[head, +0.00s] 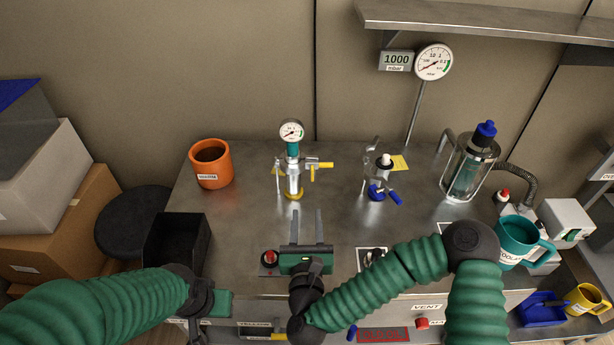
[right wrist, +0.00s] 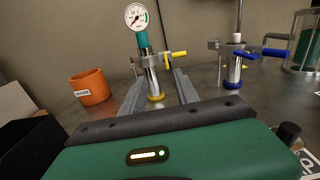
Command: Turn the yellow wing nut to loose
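A metal post (head: 293,182) with a dial gauge, a teal neck and a yellow base ring stands on the steel bench. Its clamp carries a yellow winged piece (head: 322,166) on the right side, apparently the wing nut; it also shows in the right wrist view (right wrist: 175,53). My right gripper (head: 306,212) is open and empty, in front of the post and pointing at it. In the right wrist view its fingers (right wrist: 160,78) appear on either side of the post's lower part, apart from the nut. My left gripper (head: 208,303) is low at the left; its fingers are unclear.
A similar post with a blue handle (head: 396,198) stands to the right. An orange mug (head: 210,164) is at the left, above a black bin (head: 177,242). A glass vessel (head: 470,168) and a teal mug (head: 517,241) are at the right. Bench space around the post is clear.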

